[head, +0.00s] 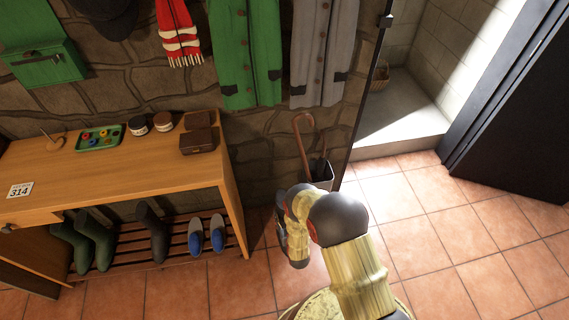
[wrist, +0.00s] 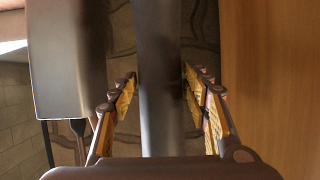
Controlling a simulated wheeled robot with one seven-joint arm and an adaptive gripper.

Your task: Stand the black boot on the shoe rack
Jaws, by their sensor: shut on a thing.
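In the wrist view my gripper (wrist: 162,92) is shut on a dark upright thing, the black boot (wrist: 160,50) as far as I can tell; only a smooth, narrow part shows between the fingers. In the head view my gripper (head: 294,250) is beside the right end of the bench, near the floor, and my arm hides most of it and what it holds. The slatted shoe rack (head: 130,257) is under the bench, to the left of my gripper. A single dark boot (head: 153,232) stands on it, between green boots (head: 94,240) and blue shoes (head: 207,235).
The wooden bench (head: 110,180) bears a tray (head: 100,138), tins and a brown box (head: 197,140). An umbrella stand (head: 322,178) with a cane is close behind my arm. Coats hang above. The rack's right end beyond the blue shoes has a little bare room.

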